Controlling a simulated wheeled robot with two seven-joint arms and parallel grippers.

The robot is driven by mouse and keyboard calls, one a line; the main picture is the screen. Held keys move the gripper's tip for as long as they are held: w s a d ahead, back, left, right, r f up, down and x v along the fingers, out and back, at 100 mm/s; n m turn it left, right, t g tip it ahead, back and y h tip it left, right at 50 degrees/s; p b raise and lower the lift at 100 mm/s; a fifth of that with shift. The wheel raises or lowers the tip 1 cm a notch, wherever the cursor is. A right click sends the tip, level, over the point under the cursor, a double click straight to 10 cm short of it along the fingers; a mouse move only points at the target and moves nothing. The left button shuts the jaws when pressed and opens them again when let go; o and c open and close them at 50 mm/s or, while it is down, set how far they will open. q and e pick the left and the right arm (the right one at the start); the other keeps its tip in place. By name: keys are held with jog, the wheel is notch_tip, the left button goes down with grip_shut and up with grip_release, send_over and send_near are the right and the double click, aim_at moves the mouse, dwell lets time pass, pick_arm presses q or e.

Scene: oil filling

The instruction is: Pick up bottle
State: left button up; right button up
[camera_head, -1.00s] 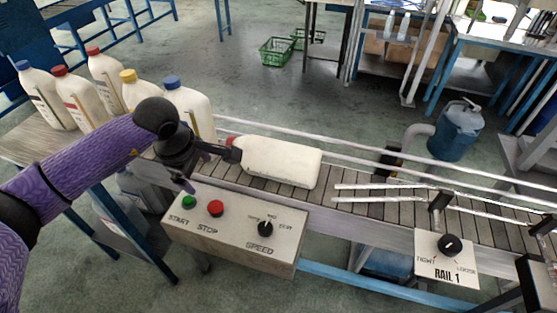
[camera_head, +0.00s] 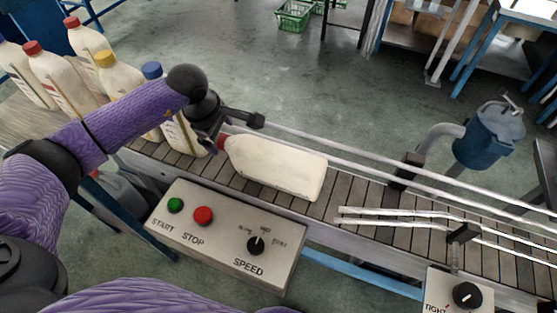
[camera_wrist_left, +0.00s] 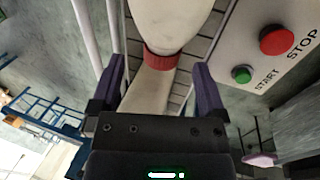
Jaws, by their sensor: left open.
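A white bottle (camera_head: 278,166) with a red cap (camera_head: 222,142) lies on its side on the conveyor, its cap pointing left toward my left gripper. My left gripper (camera_head: 238,130) is open near the cap end of this bottle. In the left wrist view the bottle's body (camera_wrist_left: 172,22) and red cap (camera_wrist_left: 161,60) show ahead, between the two open fingers (camera_wrist_left: 160,82). A pale bottle part (camera_wrist_left: 148,92) lies beneath the cap there. My right gripper is not in view.
Several capped bottles (camera_head: 55,80) stand upright at the left; one with a blue cap (camera_head: 152,70) is partly hidden by my arm. A control box (camera_head: 228,235) with buttons fronts the conveyor (camera_head: 360,195). Rails (camera_head: 400,215) run along the belt.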

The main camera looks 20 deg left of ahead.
pick_arm(q)
jog(key=x, duration=0.5)
jog(key=shift+d+f, duration=0.3)
jog(key=shift+f, duration=0.1)
grip_shut()
